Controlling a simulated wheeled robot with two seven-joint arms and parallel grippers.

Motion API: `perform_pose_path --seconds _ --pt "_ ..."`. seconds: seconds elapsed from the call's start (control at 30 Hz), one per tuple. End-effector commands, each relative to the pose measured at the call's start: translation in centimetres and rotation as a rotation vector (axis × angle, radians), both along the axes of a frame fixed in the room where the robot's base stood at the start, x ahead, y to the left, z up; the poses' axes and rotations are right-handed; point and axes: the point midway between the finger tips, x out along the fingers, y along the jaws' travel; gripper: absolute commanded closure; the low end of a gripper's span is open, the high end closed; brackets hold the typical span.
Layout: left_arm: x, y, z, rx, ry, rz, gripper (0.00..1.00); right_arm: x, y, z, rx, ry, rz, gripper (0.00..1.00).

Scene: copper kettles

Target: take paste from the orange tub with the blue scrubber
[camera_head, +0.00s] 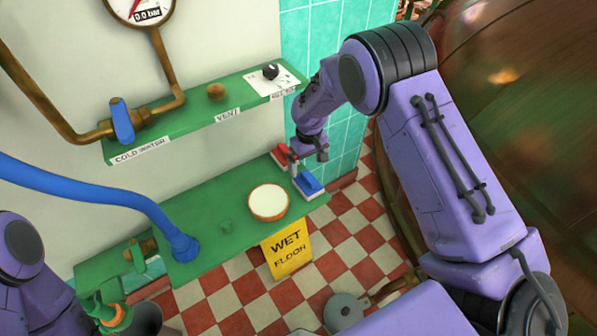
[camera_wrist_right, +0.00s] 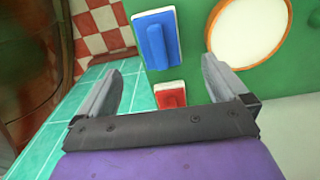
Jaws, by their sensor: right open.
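The blue scrubber (camera_head: 308,184) is a blue-handled block with a white base, lying at the right end of the green shelf. It also shows in the right wrist view (camera_wrist_right: 157,38), ahead of the fingers. The orange tub (camera_head: 285,213) is round, open and full of white paste, and stands left of the scrubber. A red scrubber (camera_head: 281,155) lies behind the blue one, and in the wrist view (camera_wrist_right: 171,95) it shows between the fingers. My right gripper (camera_head: 294,164) is open and empty above the scrubbers. My left arm shows at lower left; its gripper is not seen.
A blue hose (camera_head: 90,185) runs to the left part of the lower shelf (camera_head: 215,250). An upper shelf (camera_head: 190,122) carries a blue-handled valve and knobs. A yellow wet-floor sign (camera_head: 287,254) hangs below the front edge. A copper kettle (camera_head: 520,120) stands right.

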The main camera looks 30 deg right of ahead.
Motion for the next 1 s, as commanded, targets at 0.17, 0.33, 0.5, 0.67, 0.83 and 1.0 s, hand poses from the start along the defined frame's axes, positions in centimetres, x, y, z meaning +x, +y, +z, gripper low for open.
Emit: perform_pose_path --seconds 0.17,0.33,0.5,0.67,0.83,1.0 --pt "-0.1 0.0 0.1 0.001 0.002 0.001 0.57 0.2 -0.1 -1.6 0.008 0.013 0.03 0.0" --pt "-0.1 0.0 0.2 0.0 0.002 0.0 0.57 0.7 0.3 -4.4 0.01 0.014 0.04 0.0" --pt "0.0 0.0 0.8 0.0 0.001 0.0 0.57 0.8 0.4 -7.1 0.01 0.018 0.04 0.0" --pt "0.0 0.0 1.0 0.0 0.001 0.0 0.57 0.8 0.2 -9.5 0.01 0.016 0.036 0.0" --pt "-0.1 0.0 1.0 0.0 0.001 0.0 0.57 0.8 0.2 -9.9 0.01 0.014 0.035 0.0" --pt "-0.1 0.0 0.9 0.0 0.001 0.0 0.57 0.8 0.2 -9.9 0.01 0.014 0.035 0.29"
